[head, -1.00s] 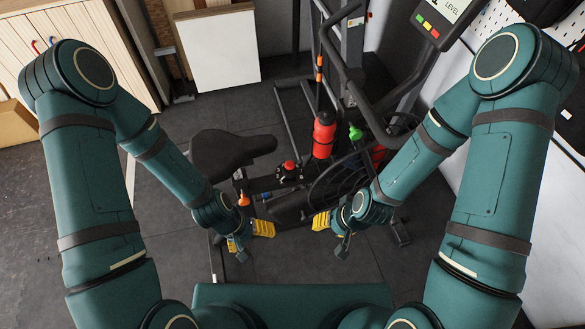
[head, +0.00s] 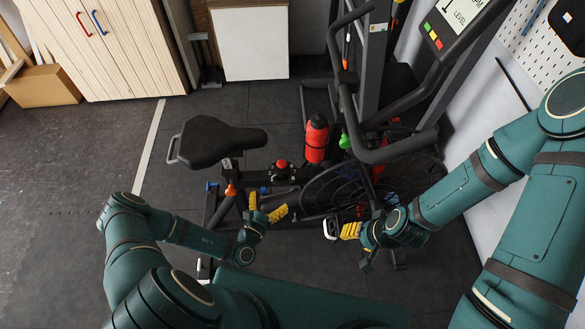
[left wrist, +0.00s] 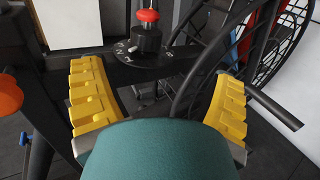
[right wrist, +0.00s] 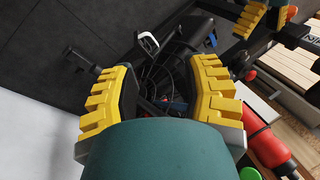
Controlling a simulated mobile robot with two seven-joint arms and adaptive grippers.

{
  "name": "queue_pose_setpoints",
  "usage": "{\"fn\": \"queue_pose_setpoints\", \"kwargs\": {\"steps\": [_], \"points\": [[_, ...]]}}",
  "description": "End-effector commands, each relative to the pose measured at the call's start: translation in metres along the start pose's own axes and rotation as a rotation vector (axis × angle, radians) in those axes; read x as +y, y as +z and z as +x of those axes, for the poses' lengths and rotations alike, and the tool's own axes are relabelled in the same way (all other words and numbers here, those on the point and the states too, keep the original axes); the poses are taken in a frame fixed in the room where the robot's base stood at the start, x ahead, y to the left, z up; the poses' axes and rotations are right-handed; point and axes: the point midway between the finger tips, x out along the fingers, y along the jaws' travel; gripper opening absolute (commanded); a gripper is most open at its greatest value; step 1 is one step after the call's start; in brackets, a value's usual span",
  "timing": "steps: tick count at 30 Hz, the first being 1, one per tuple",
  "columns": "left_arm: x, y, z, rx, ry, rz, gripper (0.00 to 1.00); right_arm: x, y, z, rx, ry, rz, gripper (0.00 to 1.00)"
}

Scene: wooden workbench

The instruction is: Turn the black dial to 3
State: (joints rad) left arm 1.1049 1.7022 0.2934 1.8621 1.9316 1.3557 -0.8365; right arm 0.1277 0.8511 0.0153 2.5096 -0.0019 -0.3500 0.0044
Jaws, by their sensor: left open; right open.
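The black dial (head: 281,174) with a red top sits on the frame of the exercise bike, in front of the red bottle. My right gripper (head: 343,229) is open and empty, right of the dial beside the bike's wheel.
The bike's saddle (head: 215,141) is left of the dial. A red bottle (head: 317,139) and the large caged wheel (head: 335,187) stand close behind and to the right. An orange knob (head: 231,189) is near my left gripper. Open floor lies to the left.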

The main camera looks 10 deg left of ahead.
Motion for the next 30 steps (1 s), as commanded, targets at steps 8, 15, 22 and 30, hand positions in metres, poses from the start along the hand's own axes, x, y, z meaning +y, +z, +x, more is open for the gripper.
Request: {"fn": "queue_pose_setpoints", "kwargs": {"steps": [8, 15, 22, 30], "points": [[0.015, -0.008, 0.015, 0.009, 0.079, 0.004, 0.86, 0.001, 0.000, 0.004, 0.001, 0.000, -0.001, 0.47], [0.018, -0.009, 0.060, 0.008, 0.075, 0.003, 0.86, 0.005, -0.001, 0.013, 0.005, 0.000, -0.002, 0.47], [0.021, -0.009, 0.103, 0.008, 0.074, 0.003, 0.86, 0.008, -0.002, 0.022, 0.010, 0.000, -0.002, 0.47], [0.023, -0.009, 0.131, 0.009, 0.073, 0.002, 0.86, 0.011, -0.003, 0.029, 0.014, 0.000, -0.003, 0.47]]}}
